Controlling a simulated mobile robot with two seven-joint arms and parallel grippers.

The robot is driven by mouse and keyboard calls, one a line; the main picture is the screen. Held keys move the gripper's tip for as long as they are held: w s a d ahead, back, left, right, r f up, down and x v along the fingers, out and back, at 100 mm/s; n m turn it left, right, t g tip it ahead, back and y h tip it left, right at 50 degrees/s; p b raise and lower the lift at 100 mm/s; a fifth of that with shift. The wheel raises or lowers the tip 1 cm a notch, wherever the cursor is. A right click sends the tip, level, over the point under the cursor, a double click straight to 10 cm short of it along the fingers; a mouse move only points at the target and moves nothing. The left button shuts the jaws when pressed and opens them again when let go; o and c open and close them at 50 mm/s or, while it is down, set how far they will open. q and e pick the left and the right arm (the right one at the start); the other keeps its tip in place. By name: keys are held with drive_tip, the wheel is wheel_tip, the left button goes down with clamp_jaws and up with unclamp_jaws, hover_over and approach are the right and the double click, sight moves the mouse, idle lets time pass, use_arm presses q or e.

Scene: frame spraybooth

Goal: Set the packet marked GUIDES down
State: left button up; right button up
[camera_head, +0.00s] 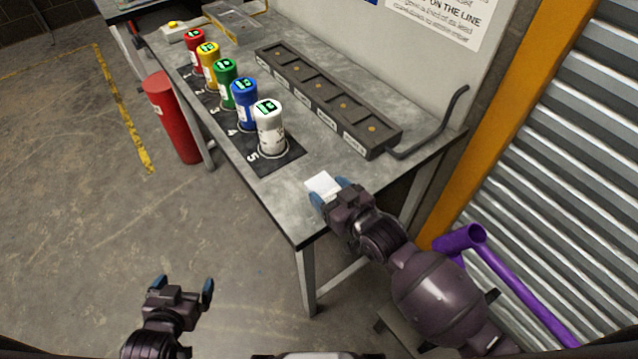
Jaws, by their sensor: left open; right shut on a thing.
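The packet (321,184) is a small white flat piece at the front right of the grey workbench (313,218). No marking on it can be read. My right gripper (327,192) is shut on the packet, with its blue fingertips at the packet's near edge. The packet is at or just above the bench top; I cannot tell whether it touches. My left gripper (181,285) is open and empty, over the floor to the left of the bench.
Red, yellow, green, blue and white (269,130) cans stand on a dark numbered mat (281,161). A dark compartment tray (327,99) lies behind them. A bent dark rod (440,130) is at its right end. A red cylinder (173,117) stands left. A purple frame (510,275) is at right.

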sight(319, 186)
drive_tip(key=shift+w+a, duration=0.2)
drive_tip(key=shift+w, duration=0.1)
drive_tip(key=shift+w+a+r, duration=0.1)
drive_tip(key=shift+w+a, duration=0.7)
drive_tip(key=shift+w, duration=0.25)
drive_tip(key=shift+w+a+f, duration=0.15)
drive_tip(key=shift+w+f, duration=0.1)
drive_tip(key=shift+f, duration=0.6)
drive_tip(key=shift+f, duration=0.1)
drive_tip(key=o, duration=1)
